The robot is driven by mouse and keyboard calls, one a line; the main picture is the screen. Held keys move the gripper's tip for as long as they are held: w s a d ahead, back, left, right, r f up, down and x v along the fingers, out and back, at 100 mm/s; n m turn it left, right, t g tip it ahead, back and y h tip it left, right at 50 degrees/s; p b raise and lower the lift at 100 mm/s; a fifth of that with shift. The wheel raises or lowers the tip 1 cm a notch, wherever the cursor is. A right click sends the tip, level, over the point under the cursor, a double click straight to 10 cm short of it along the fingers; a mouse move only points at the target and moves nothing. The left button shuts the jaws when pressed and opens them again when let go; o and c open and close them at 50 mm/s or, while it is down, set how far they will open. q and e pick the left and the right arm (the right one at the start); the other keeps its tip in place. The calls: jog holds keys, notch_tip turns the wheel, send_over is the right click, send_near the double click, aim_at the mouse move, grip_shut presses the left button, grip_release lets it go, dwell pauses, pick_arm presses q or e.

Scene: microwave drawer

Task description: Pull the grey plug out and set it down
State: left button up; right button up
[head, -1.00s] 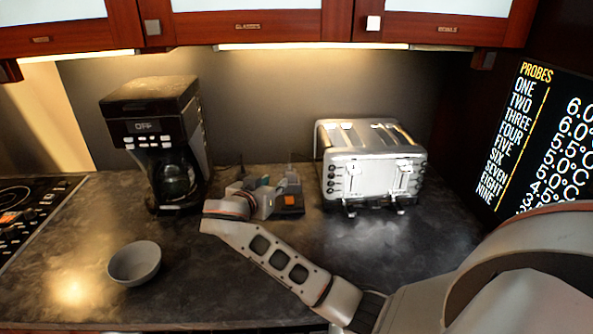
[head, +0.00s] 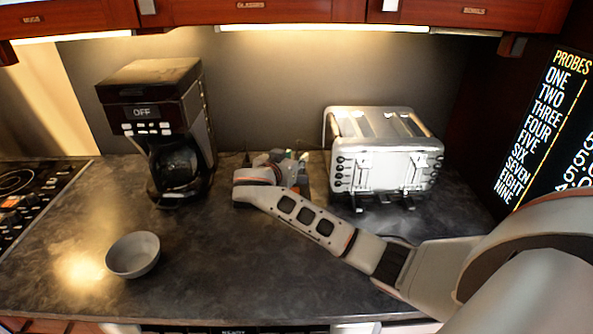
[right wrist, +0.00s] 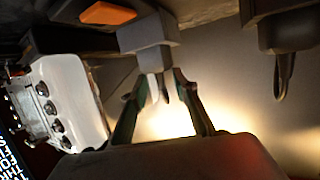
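The grey plug (right wrist: 150,42) is a blocky piece in the upper middle of the right wrist view, against a dark box with an orange switch (right wrist: 107,13). I cannot see clear contact. In the head view my right gripper (head: 290,167) is over the counter between the coffee maker and the toaster, and the plug is not clearly visible. My left gripper is not in view.
A black coffee maker (head: 158,115) stands left of my gripper and a silver toaster (head: 385,160) stands close on its right. A grey bowl (head: 133,255) sits at the front left. The front middle of the counter (head: 230,270) is clear.

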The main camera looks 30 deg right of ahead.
jog(key=shift+x, duration=0.85)
jog(key=shift+c, duration=0.5)
grip_shut()
jog(key=shift+a, duration=0.1)
